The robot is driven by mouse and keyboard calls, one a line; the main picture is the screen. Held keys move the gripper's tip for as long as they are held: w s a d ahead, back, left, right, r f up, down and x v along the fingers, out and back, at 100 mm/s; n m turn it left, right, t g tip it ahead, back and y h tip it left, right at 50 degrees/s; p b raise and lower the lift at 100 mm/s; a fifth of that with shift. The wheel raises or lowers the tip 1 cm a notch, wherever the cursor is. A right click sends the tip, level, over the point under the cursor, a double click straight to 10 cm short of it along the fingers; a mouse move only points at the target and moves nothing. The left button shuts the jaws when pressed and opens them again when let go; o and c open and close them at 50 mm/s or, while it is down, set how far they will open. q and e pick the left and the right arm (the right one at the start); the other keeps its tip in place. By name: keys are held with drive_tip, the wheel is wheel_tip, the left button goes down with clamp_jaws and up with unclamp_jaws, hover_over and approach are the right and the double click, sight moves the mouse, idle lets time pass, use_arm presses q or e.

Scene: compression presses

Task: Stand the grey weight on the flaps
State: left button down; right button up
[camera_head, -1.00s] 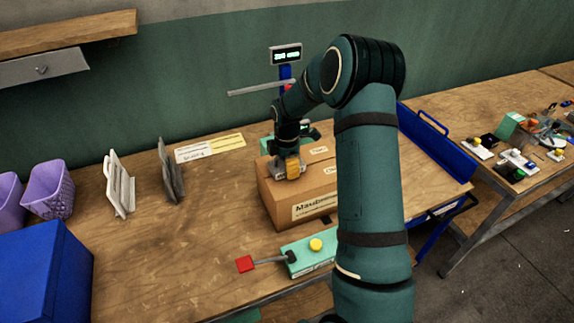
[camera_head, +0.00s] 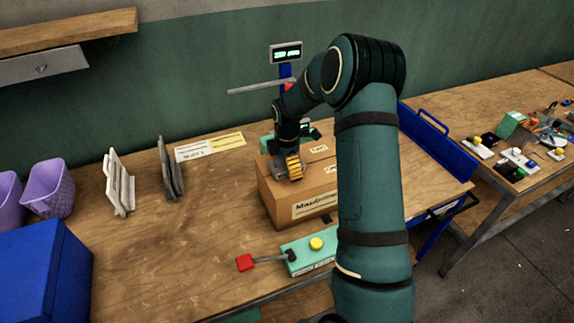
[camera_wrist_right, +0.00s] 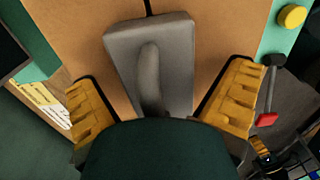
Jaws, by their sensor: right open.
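The cardboard box (camera_head: 285,205) stands on the workbench with its top flaps closed. In the right wrist view the grey weight (camera_wrist_right: 178,75), a block with a raised handle, rests on the flaps (camera_wrist_right: 225,30). In the head view it is mostly hidden by my gripper. My right gripper (camera_wrist_right: 165,108) is open, with one yellow finger on each side of the weight and a gap to each. It also shows over the box in the head view (camera_head: 290,160). A small yellow finger (camera_wrist_right: 259,146) at the wrist view's lower right seems to be my left gripper.
A green control box (camera_head: 300,262) with a yellow button and red-ended lever sits in front of the cardboard box. A display post (camera_head: 286,55) stands behind. Grey racks (camera_head: 120,183), purple baskets (camera_head: 50,190) and a blue bin (camera_head: 40,270) are left. The bench's left middle is clear.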

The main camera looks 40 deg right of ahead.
wheel_tip(320, 180, up, 12)
drive_tip(key=shift+r, duration=0.1)
idle(0.9)
